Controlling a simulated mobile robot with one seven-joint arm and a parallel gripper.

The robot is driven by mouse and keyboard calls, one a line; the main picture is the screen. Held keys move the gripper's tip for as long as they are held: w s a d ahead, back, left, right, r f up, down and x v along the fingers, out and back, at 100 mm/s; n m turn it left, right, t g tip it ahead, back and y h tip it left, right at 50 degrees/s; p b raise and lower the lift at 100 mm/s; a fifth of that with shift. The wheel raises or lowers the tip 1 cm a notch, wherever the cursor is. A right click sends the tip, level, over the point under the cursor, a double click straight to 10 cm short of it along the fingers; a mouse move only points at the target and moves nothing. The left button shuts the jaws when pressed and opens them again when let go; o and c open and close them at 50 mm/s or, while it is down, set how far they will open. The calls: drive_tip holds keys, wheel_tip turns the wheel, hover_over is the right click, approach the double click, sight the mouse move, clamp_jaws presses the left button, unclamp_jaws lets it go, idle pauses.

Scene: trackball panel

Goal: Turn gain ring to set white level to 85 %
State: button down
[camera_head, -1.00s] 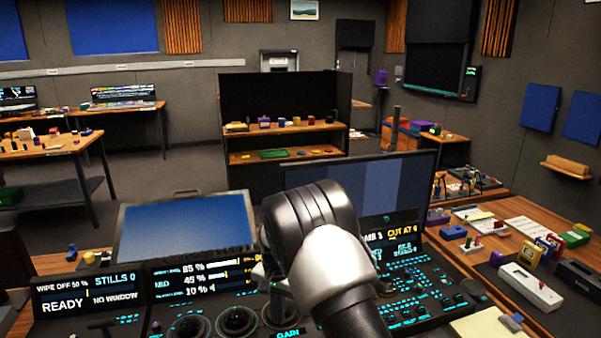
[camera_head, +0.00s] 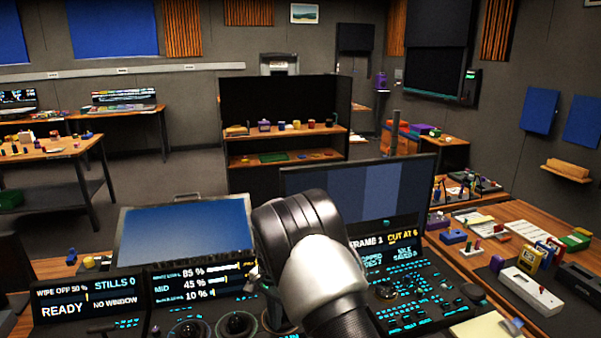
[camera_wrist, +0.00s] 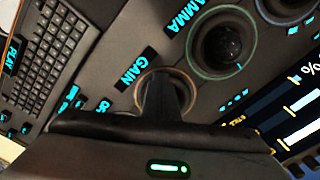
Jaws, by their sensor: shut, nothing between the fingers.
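The gain ring (camera_wrist: 189,83) circles a trackball next to the GAIN label in the wrist view. My gripper (camera_wrist: 166,98) is shut and empty, with its dark fingers in front of the ring and hiding much of it. I cannot tell whether the fingers touch it. In the head view my arm hides the ring and the fingertips. The level display (camera_head: 205,282) in the head view reads 85 % on its top line, MID 45 % and 10 % on the bottom line. The top line's small label is too blurred to read surely.
The gamma ring (camera_wrist: 222,42) sits beside the gain ring, with another ring (camera_wrist: 285,8) beyond. A keyboard (camera_wrist: 48,50) lies on the other side. A left display (camera_head: 75,302) reads READY. A monitor (camera_head: 370,195) stands behind the panel.

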wheel_tip(320, 180, up, 9)
drive_tip(key=p, duration=0.5)
idle(0.3)
drive_tip(key=shift+w+r, duration=0.1)
wheel_tip(320, 180, up, 17)
drive_tip(key=s+d+r+n+t+p, duration=0.1)
drive_tip(key=s+d+r, duration=0.1)
drive_tip(key=d+r, duration=0.15)
drive_tip(key=s+d+r+p, duration=0.1)
drive_tip(key=s+d+r, duration=0.15)
drive_tip(key=r, duration=0.25)
drive_tip(key=s+d+r+n+t+y+p, duration=0.1)
drive_tip(key=s+d+r+n, duration=0.1)
drive_tip(key=s+d+r, duration=0.5)
drive_tip(key=s+d+r+n+t+p, duration=0.1)
drive_tip(key=s+d+r+n+t, duration=0.2)
drive_tip(key=s, duration=0.6)
drive_tip(key=s+d+f+n, duration=0.1)
drive_tip(key=s+d, duration=0.1)
drive_tip(key=s, duration=0.3)
drive_tip(key=s+d+f+h+p, duration=0.1)
drive_tip(key=s+d, duration=0.1)
drive_tip(key=s, duration=0.3)
drive_tip(key=shift+s+d+f+n+t, duration=0.25)
drive_tip(key=shift+d+f+n+t, duration=0.05)
drive_tip(key=shift+d+f+n, duration=0.1)
